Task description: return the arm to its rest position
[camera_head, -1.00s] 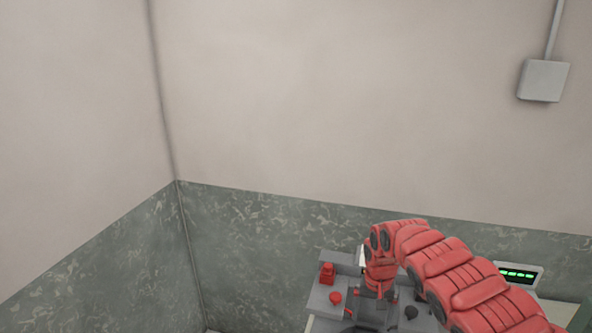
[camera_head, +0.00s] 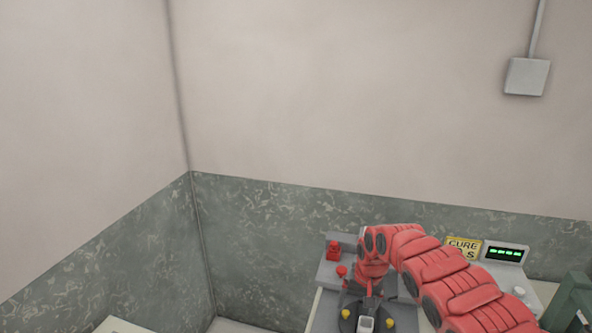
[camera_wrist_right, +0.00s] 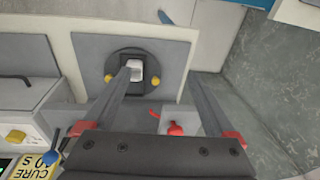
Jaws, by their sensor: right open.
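My right arm, red, comes in from the lower right in the head view. Its right gripper (camera_head: 367,298) points down over a grey machine (camera_head: 327,312). In the right wrist view the right gripper (camera_wrist_right: 158,76) has its two dark fingers spread, with nothing between them. Beyond the fingers is a round black fixture (camera_wrist_right: 120,62) with a pale metallic block (camera_wrist_right: 135,70) at its middle and yellow knobs at its sides. The fixture also shows below the gripper in the head view (camera_head: 348,325). The left gripper is not in view.
A red button (camera_head: 333,250) and a red knob (camera_head: 341,271) stand on the machine. A CURE sign (camera_head: 463,247) and a green-lit display (camera_head: 505,254) are behind the arm. A green post (camera_head: 575,298) stands at right. Walls close the back and left.

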